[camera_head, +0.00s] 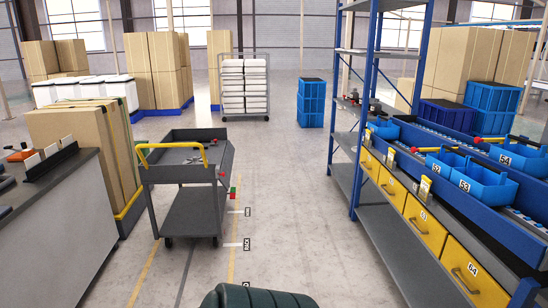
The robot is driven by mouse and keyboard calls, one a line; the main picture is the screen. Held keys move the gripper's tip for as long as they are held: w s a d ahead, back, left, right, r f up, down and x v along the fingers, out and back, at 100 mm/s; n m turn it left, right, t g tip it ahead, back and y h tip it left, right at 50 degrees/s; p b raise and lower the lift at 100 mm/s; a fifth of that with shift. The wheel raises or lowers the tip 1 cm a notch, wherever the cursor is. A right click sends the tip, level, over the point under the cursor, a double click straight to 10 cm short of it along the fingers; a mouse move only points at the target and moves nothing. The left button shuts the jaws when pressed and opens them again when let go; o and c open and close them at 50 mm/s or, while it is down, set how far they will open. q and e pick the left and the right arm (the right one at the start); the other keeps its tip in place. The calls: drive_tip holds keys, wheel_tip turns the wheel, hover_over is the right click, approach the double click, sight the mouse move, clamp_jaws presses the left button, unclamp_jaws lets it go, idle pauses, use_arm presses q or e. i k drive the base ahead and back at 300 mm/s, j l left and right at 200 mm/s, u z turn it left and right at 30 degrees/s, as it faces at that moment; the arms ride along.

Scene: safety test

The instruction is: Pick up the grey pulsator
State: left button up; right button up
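I cannot tell for certain which thing is the grey pulsator. Small grey metal parts (192,159) lie in the top tray of a dark grey cart (163,171) left of the middle. Other small grey parts (373,106) stand on the rack at the right, too small to make out. Neither of my grippers is in view.
The cart has a yellow handle (143,158). A blue-framed rack (362,110) with yellow drawers (462,272) and blue bins (481,184) lines the right. A grey workbench (62,230) and cardboard boxes (95,140) stand left. The floor (290,210) between cart and rack is clear.

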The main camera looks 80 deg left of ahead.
sight(194, 160)
drive_tip(key=j+u, duration=0.15)
drive_tip(key=u, duration=0.25)
drive_tip(key=j+u, duration=0.15)
drive_tip(key=u, duration=0.3)
drive_tip(key=i+j+u, duration=0.1)
drive_tip(key=u, duration=0.3)
drive_tip(key=i+j+u, duration=0.5)
drive_tip(key=j, duration=0.15)
drive_tip(key=i+j+u, duration=0.5)
drive_tip(key=i+j, duration=0.2)
drive_tip(key=i, duration=0.3)
drive_tip(key=i+j, duration=0.25)
drive_tip(key=i, duration=0.25)
drive_tip(key=i+j+u, duration=0.1)
drive_tip(key=i, duration=0.4)
drive_tip(key=j, duration=0.1)
